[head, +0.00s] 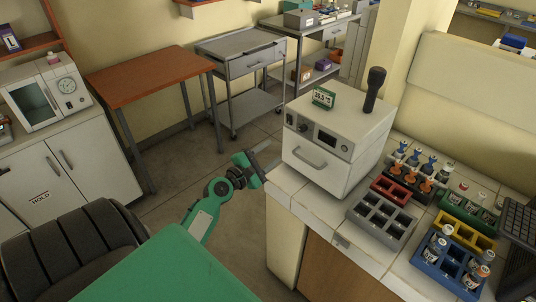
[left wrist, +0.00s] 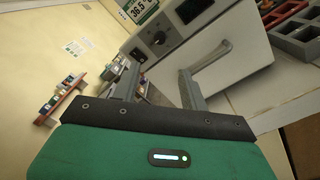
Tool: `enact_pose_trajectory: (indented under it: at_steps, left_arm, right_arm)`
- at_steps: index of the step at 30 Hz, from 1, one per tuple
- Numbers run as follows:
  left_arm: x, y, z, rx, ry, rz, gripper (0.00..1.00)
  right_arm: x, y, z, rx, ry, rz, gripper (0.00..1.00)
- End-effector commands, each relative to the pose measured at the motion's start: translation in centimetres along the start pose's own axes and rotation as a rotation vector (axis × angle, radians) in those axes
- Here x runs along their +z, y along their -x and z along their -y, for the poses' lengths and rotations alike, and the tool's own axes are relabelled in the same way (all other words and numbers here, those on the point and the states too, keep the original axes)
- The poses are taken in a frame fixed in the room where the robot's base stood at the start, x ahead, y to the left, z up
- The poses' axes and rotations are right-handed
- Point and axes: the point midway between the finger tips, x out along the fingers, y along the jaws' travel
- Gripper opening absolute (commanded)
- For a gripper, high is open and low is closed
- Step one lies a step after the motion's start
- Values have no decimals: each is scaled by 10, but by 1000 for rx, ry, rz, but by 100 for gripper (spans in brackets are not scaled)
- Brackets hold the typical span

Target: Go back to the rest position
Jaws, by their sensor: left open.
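My left gripper (head: 266,160) is in the middle of the head view, left of the white incubator and above the floor beside the counter. Its two fingers are apart with nothing between them. In the left wrist view the gripper (left wrist: 160,88) is open, and the incubator (left wrist: 220,50) with its handle shows behind the fingers. In the head view the incubator (head: 318,165) stands on the tiled counter with its drawer front closed. A green temperature display (head: 324,97) and a dark upright object (head: 374,88) are on top of it. My right gripper is not in view.
The counter (head: 345,232) carries a grey rack (head: 382,221), a red rack (head: 397,188), a blue rack (head: 446,274) with capped bottles, and a yellow rack (head: 462,235). An orange-topped table (head: 150,78) and a grey cart (head: 240,45) stand behind. The floor (head: 190,165) between is clear.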

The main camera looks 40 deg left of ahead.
Motion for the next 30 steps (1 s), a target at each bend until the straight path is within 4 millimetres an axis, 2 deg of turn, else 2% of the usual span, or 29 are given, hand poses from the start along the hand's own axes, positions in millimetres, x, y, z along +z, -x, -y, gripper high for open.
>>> enact_pose_trajectory:
  at_steps: [13,17,20,23,24,26,30]
  left_arm:
    - [0,0,1,-1,-1,-1,44]
    - [-15,-2,20,-33,-41,-33,44]
    - [-45,-1,62,-104,-133,-94,44]
    - [-84,6,123,-220,-278,-163,44]
    - [-100,12,150,-274,-341,-186,44]
    - [-121,23,190,-360,-440,-211,44]
    - [-164,62,282,-575,-677,-227,44]
  right_arm:
    - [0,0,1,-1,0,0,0]
    - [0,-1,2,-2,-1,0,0]
    - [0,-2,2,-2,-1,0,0]
    - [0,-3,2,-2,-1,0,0]
    - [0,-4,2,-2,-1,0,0]
    - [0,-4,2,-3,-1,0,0]
    - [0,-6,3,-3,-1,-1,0]
